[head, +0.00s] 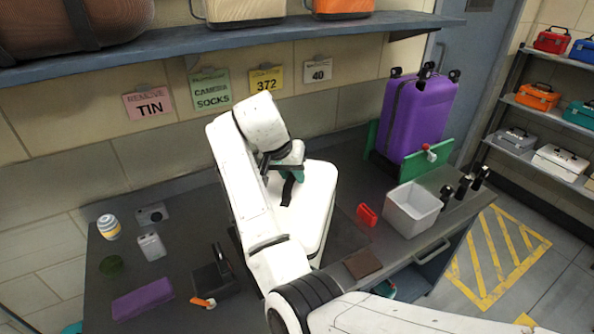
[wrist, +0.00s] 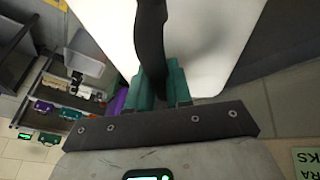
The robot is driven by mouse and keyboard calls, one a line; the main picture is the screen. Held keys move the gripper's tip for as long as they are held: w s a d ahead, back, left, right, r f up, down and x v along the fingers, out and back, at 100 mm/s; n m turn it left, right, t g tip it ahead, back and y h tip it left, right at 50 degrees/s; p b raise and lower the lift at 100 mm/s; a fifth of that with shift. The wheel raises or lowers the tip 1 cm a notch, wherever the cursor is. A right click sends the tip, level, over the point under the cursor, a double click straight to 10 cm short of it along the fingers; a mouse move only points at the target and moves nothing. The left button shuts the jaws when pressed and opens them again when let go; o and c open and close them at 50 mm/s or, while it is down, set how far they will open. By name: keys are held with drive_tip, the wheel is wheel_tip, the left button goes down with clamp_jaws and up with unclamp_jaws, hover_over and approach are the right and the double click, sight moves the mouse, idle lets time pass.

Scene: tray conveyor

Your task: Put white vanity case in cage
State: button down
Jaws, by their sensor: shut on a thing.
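The white vanity case (head: 316,212) is over the middle of the dark bench, with its black handle toward my gripper. It fills the upper part of the wrist view (wrist: 215,45). My gripper (head: 290,172) has teal fingers, shut on the black handle (wrist: 151,45). In the wrist view the fingers (wrist: 158,88) sit on either side of the handle. My arm hides part of the case's left side, and I cannot tell whether its underside touches the bench. No cage can be made out in either view.
A purple suitcase (head: 418,115) stands between green panels at the bench's back right. A white bin (head: 412,210) and red item (head: 366,214) lie right of the case. A blue shelf (head: 240,42) with luggage overhangs the back.

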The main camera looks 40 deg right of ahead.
sight(293, 186)
drive_tip(key=shift+w+f, duration=0.15)
drive_tip(key=shift+w, duration=0.1)
drive_tip(key=shift+f+p, duration=0.65)
drive_tip(key=shift+f, duration=0.95)
drive_tip(key=c, duration=1)
unclamp_jaws()
drive_tip(key=shift+s+f, duration=0.1)
drive_tip(key=shift+f, duration=0.05)
drive_tip(key=shift+c, duration=0.2)
